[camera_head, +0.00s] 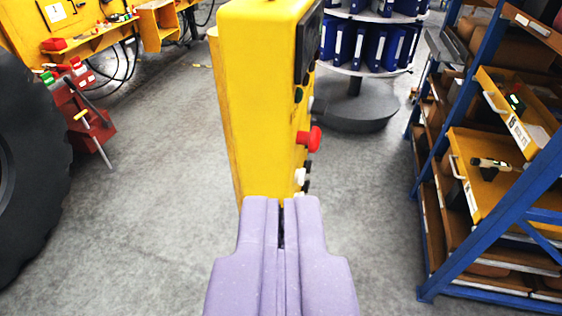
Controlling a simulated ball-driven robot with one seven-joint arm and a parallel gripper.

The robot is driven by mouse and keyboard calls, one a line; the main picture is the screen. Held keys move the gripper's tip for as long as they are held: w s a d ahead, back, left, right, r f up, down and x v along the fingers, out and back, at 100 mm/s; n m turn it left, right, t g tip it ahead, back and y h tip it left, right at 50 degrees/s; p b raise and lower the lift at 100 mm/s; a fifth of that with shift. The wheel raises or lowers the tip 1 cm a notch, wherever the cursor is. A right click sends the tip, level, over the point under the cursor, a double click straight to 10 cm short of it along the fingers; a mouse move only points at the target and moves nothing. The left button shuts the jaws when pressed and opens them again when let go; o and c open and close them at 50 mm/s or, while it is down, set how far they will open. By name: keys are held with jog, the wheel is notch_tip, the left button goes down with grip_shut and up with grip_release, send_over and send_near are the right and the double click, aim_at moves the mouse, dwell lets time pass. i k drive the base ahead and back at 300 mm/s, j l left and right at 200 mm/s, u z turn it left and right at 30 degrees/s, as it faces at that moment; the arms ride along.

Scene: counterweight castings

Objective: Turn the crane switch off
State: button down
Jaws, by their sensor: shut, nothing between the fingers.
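A tall yellow control box (264,100) stands upright in the middle of the view. I see it mostly from its side; its front faces right and is steeply foreshortened. On that front are a dark panel (308,45) near the top, a red mushroom button (310,139) lower down, and a white knob (300,177) below that. Small dark controls sit near these. I cannot tell which one is the crane switch or how it is set. My purple gripper (281,202) is shut and empty in front of the box's lower part, hiding its bottom. I cannot tell whether they touch.
A blue shelf rack (487,200) with yellow bins stands at the right. A round carousel of blue binders (372,48) is behind the box. A large black tyre (30,170) is at the left, with a red tool stand (88,125) beside it. Grey floor lies between.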

aim_at(317, 107)
jog(key=z, duration=0.15)
jog(key=i+l+z, duration=0.15)
jog(key=i, duration=0.35)
jog(key=i+l+z, duration=0.15)
jog(key=i, duration=0.4)
